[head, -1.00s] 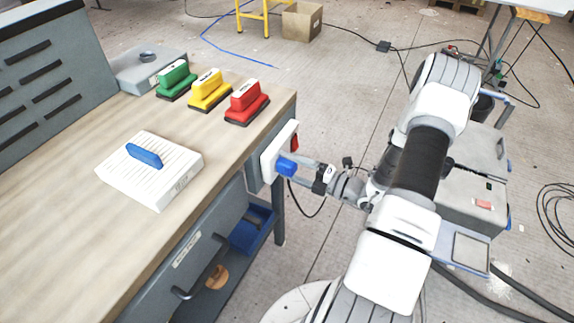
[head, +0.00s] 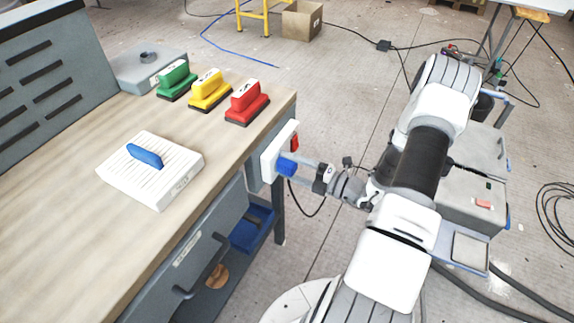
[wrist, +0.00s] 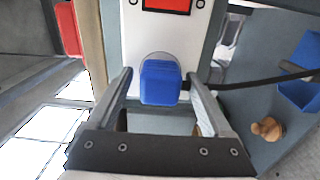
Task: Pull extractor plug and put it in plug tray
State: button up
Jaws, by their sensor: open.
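The blue extractor plug (head: 287,167) sits in a white socket panel (head: 270,161) on the end of the workbench. In the wrist view the plug (wrist: 161,82) is against the panel, with a dark cable running off to the right. My gripper (head: 301,165) is at the plug. Its two fingers stand open on either side of it, with a visible gap on each side. A blue open bin (head: 253,228) sits below the bench top and may be the plug tray; I cannot be sure.
On the bench (head: 70,220) are a white slatted block with a blue handle (head: 145,155) and green (head: 175,80), yellow (head: 209,91) and red (head: 246,103) handled blocks. A red switch (wrist: 167,4) is above the plug. Open floor lies beyond the bench end.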

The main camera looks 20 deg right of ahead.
aim_at(295, 169)
dwell(0.7)
grip_shut()
jog(key=shift+s, duration=0.1)
jog(key=shift+p+v, duration=0.8)
jog(key=shift+v, duration=2.15)
